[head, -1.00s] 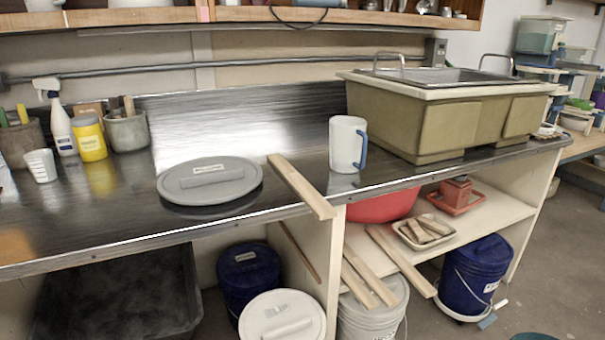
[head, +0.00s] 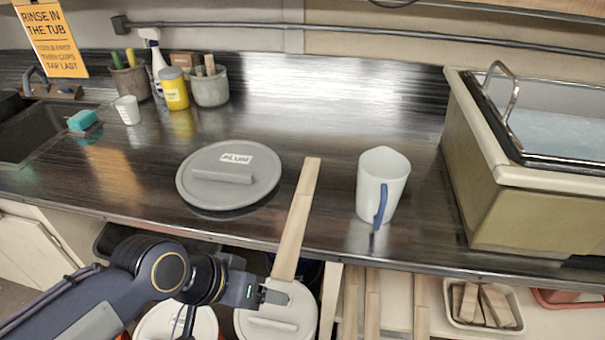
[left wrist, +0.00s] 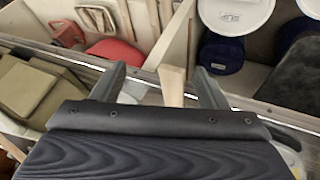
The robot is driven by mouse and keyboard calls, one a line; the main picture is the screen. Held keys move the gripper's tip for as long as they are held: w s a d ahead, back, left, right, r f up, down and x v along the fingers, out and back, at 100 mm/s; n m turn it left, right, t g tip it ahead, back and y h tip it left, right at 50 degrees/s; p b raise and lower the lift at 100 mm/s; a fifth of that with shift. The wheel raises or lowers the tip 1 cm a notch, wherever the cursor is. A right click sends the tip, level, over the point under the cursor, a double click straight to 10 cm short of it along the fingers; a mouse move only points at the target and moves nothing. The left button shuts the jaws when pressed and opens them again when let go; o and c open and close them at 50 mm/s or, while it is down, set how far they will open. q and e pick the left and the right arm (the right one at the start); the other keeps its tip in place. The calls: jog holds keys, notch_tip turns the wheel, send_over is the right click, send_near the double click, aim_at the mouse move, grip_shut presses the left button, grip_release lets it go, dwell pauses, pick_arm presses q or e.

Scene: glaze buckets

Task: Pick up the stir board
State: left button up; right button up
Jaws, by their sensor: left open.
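The stir board (head: 298,215) is a long pale wooden strip lying on the dark counter, with its near end sticking out past the front edge. My left gripper (head: 268,290) is open and empty, just below and beside that overhanging end in the head view. In the left wrist view the board (left wrist: 172,85) shows between the two spread fingers of the left gripper (left wrist: 160,76), nearer the right finger. I cannot tell whether a finger touches it. My right gripper is not in view.
A grey lid (head: 228,190) lies left of the board and a white pitcher (head: 381,184) with a blue handle stands right of it. A large tub (head: 490,205) is at the right. Under the counter are more wooden strips (head: 372,300) and a white-lidded bucket (head: 290,318).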

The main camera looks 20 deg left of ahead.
pick_arm(q)
notch_tip(320, 180, up, 10)
jog(key=w+g+p, duration=0.2)
jog(key=w+p, duration=0.1)
jog(key=p, duration=0.5)
jog(key=n+g+y, duration=0.1)
jog(key=g+y, duration=0.3)
send_over(287, 255)
jog(key=f, duration=0.7)
jog(key=shift+w+d, duration=0.25)
jog(key=shift+w+f, duration=0.15)
jog(key=shift+f, duration=0.1)
jog(key=f, duration=0.4)
jog(key=s+f+p, duration=0.1)
jog(key=f, duration=0.2)
jog(key=shift+a+f, duration=0.1)
jog(key=shift+a, duration=0.1)
jog(key=shift+f, duration=0.25)
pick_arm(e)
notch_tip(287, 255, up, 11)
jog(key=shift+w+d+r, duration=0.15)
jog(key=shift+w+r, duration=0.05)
pick_arm(q)
jog(key=shift+c, duration=0.5)
jog(key=c, duration=1.2)
